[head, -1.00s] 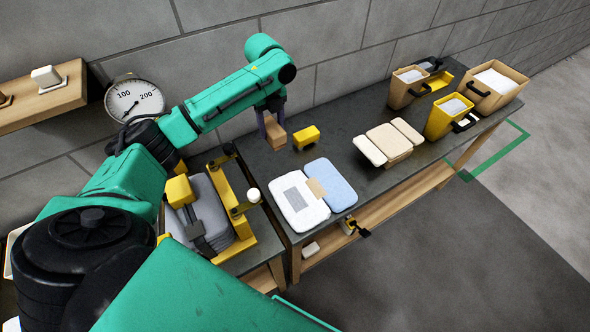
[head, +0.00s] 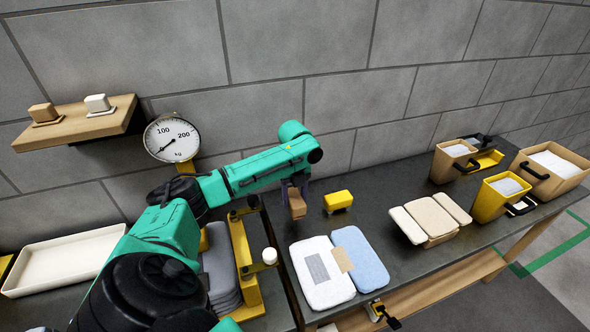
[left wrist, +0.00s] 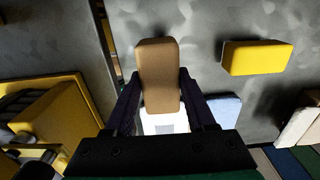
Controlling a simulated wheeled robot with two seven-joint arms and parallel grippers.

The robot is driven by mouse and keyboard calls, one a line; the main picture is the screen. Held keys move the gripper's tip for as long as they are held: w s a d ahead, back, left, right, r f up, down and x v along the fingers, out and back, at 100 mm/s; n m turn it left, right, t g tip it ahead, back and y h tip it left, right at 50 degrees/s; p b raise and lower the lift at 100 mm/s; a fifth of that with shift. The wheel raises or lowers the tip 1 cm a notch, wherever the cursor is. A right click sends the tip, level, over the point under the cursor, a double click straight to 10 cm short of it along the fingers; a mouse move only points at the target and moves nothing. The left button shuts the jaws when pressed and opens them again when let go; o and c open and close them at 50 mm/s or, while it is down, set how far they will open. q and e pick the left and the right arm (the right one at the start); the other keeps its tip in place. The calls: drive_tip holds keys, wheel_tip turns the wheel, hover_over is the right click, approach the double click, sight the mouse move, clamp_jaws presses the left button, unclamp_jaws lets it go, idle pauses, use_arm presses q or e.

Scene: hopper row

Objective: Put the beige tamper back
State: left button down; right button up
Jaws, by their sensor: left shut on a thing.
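My left gripper (head: 296,186) is shut on a tan block, the beige tamper (head: 298,204), at the back left of the dark worktop. In the left wrist view the tamper (left wrist: 158,72) sits between the two fingers of the gripper (left wrist: 168,100). I cannot tell whether its underside touches the worktop. A brown tamper (head: 43,112) and a white tamper (head: 97,102) each stand on a small pad on the wooden wall shelf (head: 80,121). My right gripper is not in view.
A yellow block (head: 338,200) stands close right of the held tamper. White (head: 318,285) and blue (head: 362,258) bags lie in front. Beige pads (head: 430,218) and open hoppers (head: 497,198) stand farther right. A dial scale (head: 171,138) and white tray (head: 65,262) are left.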

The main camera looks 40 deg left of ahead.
sight(295, 197)
use_arm(q)
drive_tip(key=shift+f, duration=2.35)
drive_tip(key=shift+f, duration=0.15)
drive_tip(key=shift+c, duration=1.1)
unclamp_jaws()
wheel_tip(295, 197, up, 12)
drive_tip(key=shift+r+b, duration=0.2)
drive_tip(key=shift+b, duration=0.15)
